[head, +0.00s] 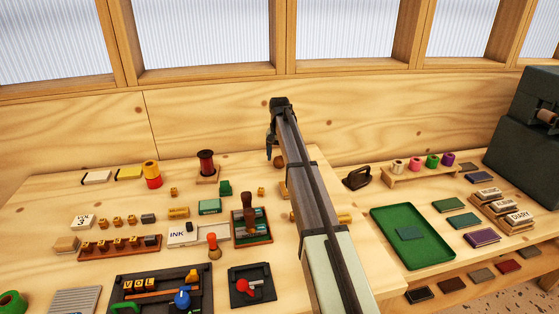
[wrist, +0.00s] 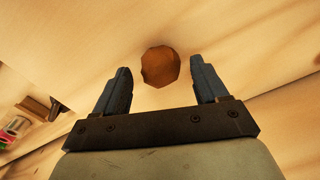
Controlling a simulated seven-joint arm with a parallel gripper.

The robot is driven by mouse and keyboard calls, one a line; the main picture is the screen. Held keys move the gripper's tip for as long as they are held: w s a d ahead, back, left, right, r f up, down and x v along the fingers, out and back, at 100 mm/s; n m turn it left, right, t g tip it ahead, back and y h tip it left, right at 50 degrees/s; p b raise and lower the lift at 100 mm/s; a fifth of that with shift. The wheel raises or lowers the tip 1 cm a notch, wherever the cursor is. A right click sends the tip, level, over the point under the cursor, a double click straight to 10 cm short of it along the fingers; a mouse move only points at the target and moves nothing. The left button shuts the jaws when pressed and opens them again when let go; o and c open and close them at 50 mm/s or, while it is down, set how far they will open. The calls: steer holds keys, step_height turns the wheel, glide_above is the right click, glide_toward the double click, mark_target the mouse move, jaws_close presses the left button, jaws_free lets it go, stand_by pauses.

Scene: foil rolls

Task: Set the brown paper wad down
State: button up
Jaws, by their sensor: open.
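The brown paper wad (wrist: 160,66) is a rounded, faceted brown lump on pale wood. In the wrist view it lies centred between and slightly beyond the tips of my gripper (wrist: 160,80), with clear gaps to both fingers. The fingers are spread and hold nothing. In the head view my gripper (head: 269,149) is over the back of the wooden table, and the wad (head: 279,161) shows beside it, partly hidden by my arm. I cannot tell exactly how high the fingers are above the table.
A dark red spool (head: 206,165) stands left of my gripper. A black iron (head: 357,178) and a rack of coloured foil rolls (head: 431,170) are to the right. Stamps and type blocks crowd the front left.

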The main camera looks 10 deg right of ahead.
mark_target(279, 158)
step_height(279, 158, up, 10)
stand_by(0.4)
